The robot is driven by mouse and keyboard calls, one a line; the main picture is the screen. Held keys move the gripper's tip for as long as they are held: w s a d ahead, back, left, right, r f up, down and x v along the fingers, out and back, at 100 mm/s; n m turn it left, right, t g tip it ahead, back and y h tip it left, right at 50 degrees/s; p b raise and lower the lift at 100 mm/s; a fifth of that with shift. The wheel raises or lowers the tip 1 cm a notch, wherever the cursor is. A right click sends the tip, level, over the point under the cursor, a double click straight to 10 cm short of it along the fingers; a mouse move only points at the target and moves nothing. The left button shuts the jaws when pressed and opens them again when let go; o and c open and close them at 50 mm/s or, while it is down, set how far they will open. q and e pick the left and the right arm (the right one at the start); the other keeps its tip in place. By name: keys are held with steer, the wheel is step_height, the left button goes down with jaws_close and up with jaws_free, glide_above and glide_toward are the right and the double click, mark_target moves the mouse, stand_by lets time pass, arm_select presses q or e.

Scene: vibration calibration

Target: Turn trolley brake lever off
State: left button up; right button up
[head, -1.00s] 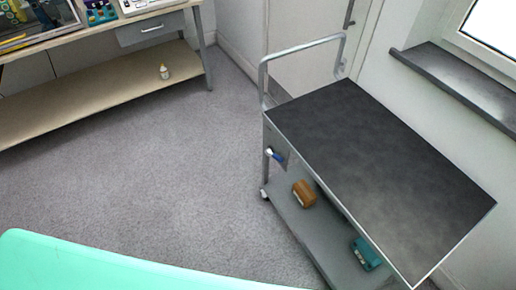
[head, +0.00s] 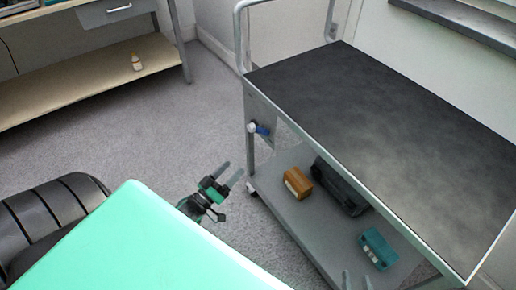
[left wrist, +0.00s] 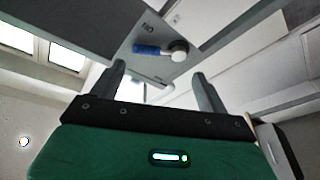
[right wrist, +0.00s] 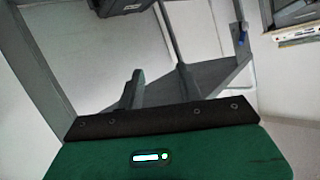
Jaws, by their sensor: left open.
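The trolley brake lever (head: 263,129) has a blue grip and a pale round knob, and sits on the trolley's end panel below the dark top. In the left wrist view the lever (left wrist: 147,50) lies roughly sideways between small printed marks, too small to read surely. My left gripper (head: 231,171) is open and empty, lower than the lever and apart from it; its fingers (left wrist: 158,72) point toward the panel. My right gripper (head: 356,280) is open and empty at the bottom edge, in front of the trolley (head: 380,120).
The trolley's lower shelf (head: 318,235) carries an orange-brown box (head: 298,182), a black case (head: 340,187) and a teal box (head: 378,249). Floor between bench and trolley is clear.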

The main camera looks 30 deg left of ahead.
mark_target(260, 133)
arm_select(q)
steer(key=shift+t+h, duration=0.4)
steer(key=shift+h, duration=0.1)
steer(key=x, duration=0.4)
steer(key=r+b+x, duration=0.1)
steer(key=x, duration=0.4)
steer(key=r+b+x, duration=0.1)
steer(key=x, duration=0.3)
steer(key=shift+r, duration=0.2)
steer(key=shift+w+r, duration=0.15)
steer(key=shift+w, duration=0.2)
arm_select(e)
steer(key=w+d+r+t, duration=0.1)
steer(key=w+r+t, duration=0.2)
steer(key=r, duration=0.6)
steer(key=shift+d+r+t+y, duration=0.2)
steer(key=shift+t+y, duration=0.1)
steer(key=shift+t, duration=0.6)
steer(key=shift+w, duration=0.1)
arm_select(q)
steer(key=c, duration=1.4)
